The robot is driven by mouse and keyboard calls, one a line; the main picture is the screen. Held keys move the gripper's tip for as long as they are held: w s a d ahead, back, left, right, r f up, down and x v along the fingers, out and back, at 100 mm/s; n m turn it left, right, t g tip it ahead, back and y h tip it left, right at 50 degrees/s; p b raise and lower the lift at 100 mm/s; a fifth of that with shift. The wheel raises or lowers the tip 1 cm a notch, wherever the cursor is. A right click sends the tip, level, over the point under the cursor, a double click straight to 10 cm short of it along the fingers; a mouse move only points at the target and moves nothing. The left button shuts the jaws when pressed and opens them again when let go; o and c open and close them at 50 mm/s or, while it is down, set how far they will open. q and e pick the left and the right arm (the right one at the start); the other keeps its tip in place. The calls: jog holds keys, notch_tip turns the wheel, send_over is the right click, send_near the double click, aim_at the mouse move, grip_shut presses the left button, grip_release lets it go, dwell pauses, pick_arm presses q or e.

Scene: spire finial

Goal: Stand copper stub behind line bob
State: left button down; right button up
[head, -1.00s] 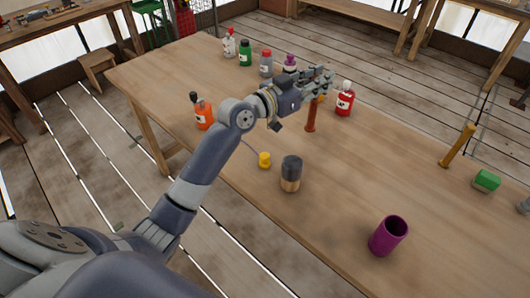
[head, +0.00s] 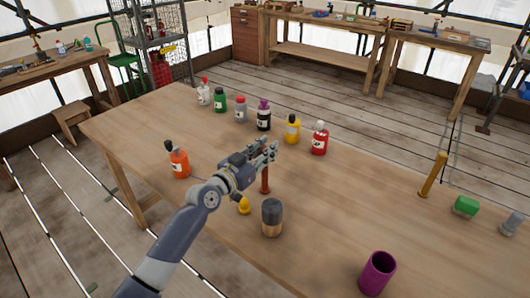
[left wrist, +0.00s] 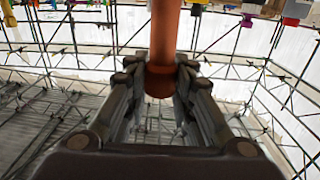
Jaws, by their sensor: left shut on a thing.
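The copper stub (head: 265,180) is a reddish-brown upright rod in the head view. My left gripper (head: 268,152) is shut on its upper part. In the left wrist view the stub (left wrist: 164,40) runs between the fingers (left wrist: 160,84) and out of the picture at the top. Whether its lower end touches the table is hard to tell. The line bob, which I take to be the small yellow piece (head: 244,205), stands on the table to the left of and nearer than the stub. My right gripper is not in view.
A dark-topped cylinder (head: 272,217) stands close in front of the stub. An orange bottle (head: 178,161) is left; yellow (head: 292,130) and red (head: 319,139) bottles stand behind. A purple cup (head: 377,274), yellow rod (head: 433,176) and green block (head: 466,207) are right, with bare table (head: 350,210) between.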

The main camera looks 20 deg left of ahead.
pick_arm(q)
jog(key=shift+f, duration=0.1)
jog(key=shift+f, duration=0.1)
jog(key=c, duration=1.8)
grip_release()
jog(key=shift+f, duration=0.1)
jog(key=o, duration=0.4)
jog(key=shift+o, duration=0.2)
